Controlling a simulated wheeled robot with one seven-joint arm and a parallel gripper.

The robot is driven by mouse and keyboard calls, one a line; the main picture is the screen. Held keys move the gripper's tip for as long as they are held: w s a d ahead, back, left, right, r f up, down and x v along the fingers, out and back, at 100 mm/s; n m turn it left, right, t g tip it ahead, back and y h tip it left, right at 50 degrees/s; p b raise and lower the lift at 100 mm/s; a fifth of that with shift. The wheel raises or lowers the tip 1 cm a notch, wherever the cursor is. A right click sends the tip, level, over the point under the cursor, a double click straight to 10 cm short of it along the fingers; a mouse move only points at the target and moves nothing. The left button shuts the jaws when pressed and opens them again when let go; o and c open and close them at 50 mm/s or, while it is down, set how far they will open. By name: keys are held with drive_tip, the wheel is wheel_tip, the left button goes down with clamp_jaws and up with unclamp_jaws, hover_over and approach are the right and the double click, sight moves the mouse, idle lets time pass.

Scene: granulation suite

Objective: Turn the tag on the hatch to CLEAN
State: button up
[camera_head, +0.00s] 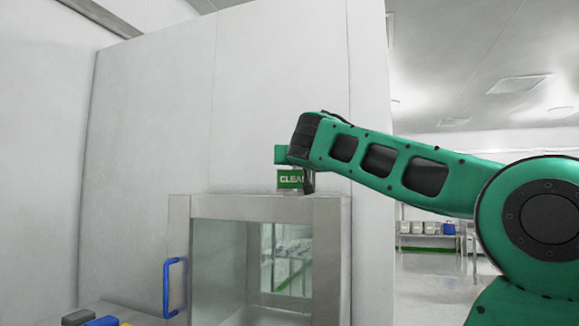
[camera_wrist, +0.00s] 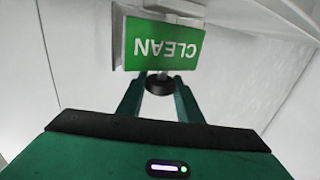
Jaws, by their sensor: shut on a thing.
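The tag (camera_head: 289,179) is a small green plate reading CLEAN, just above the top of the hatch (camera_head: 260,207), with its right end hidden by my arm. In the wrist view the tag (camera_wrist: 165,45) shows its green CLEAN face, upside down in the picture, with a pale plate edge beside it. A dark round knob (camera_wrist: 159,84) sits at the tag, between the green fingers of my gripper (camera_wrist: 158,92). My gripper is shut on this knob. In the head view my arm hides most of the grip.
The hatch has a glass door (camera_head: 218,265) with a blue handle (camera_head: 174,287) on its left. Coloured blocks (camera_head: 90,319) lie at the lower left. A white wall (camera_head: 280,100) rises behind the hatch. Shelves with bins (camera_head: 427,229) stand far off to the right.

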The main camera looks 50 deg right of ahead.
drive_tip(key=shift+n, duration=0.3)
drive_tip(key=o, duration=1)
drive_tip(key=shift+w, duration=0.1)
drive_tip(key=shift+o, duration=0.2)
drive_tip(key=shift+s+a, duration=0.35)
drive_tip(key=shift+s, duration=0.15)
drive_tip(key=v, duration=0.9)
drive_tip(key=shift+s, duration=0.25)
drive_tip(key=shift+a+f, duration=0.1)
